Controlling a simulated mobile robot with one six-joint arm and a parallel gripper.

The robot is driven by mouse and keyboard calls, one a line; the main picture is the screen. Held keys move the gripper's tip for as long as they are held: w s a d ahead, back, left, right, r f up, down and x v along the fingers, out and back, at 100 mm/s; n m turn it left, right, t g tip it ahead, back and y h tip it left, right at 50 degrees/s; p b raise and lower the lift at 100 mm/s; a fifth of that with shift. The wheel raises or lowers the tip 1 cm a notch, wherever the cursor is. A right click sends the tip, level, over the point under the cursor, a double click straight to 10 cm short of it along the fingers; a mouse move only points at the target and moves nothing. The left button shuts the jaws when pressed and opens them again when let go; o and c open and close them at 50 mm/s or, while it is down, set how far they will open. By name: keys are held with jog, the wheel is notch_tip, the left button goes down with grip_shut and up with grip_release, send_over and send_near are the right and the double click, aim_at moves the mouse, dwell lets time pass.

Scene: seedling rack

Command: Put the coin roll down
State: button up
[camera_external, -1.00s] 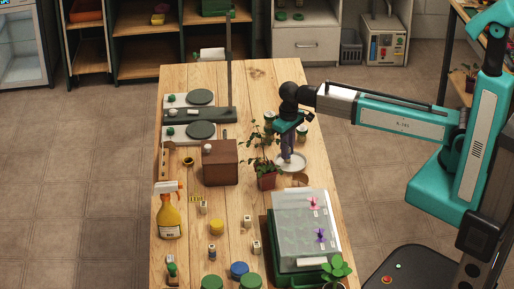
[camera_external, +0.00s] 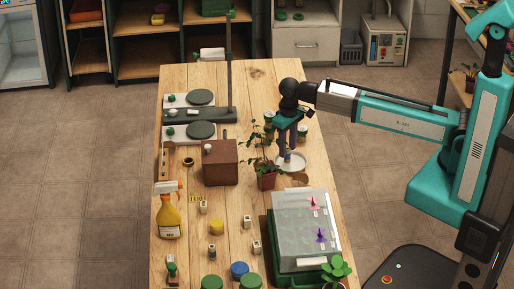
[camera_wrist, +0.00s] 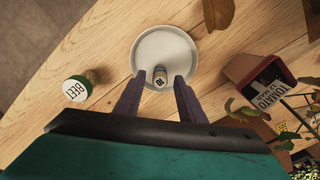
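The coin roll (camera_wrist: 160,77) is a small short cylinder with a pale label marked 10. In the wrist view it rests on a round white dish (camera_wrist: 151,43), near its lower rim, and appears to stand upright. My gripper (camera_wrist: 159,86) is open above the dish, its two dark fingers apart on either side of the coin roll with gaps showing. In the external view my gripper (camera_external: 290,150) points down over the dish (camera_external: 296,167), and the coin roll (camera_external: 288,155) shows small between the fingertips.
A potted tomato plant (camera_external: 267,180) stands close left of the dish, its leaves near my gripper. A jar labelled BEET (camera_wrist: 76,88) stands near the dish. A brown box (camera_external: 220,163) is farther left, and a clear-lidded green case (camera_external: 303,225) is nearer the camera.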

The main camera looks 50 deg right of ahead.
notch_tip(320, 180, up, 10)
jog(key=b, duration=0.2)
jog(key=shift+r, duration=0.25)
dwell(0.3)
dwell(0.6)
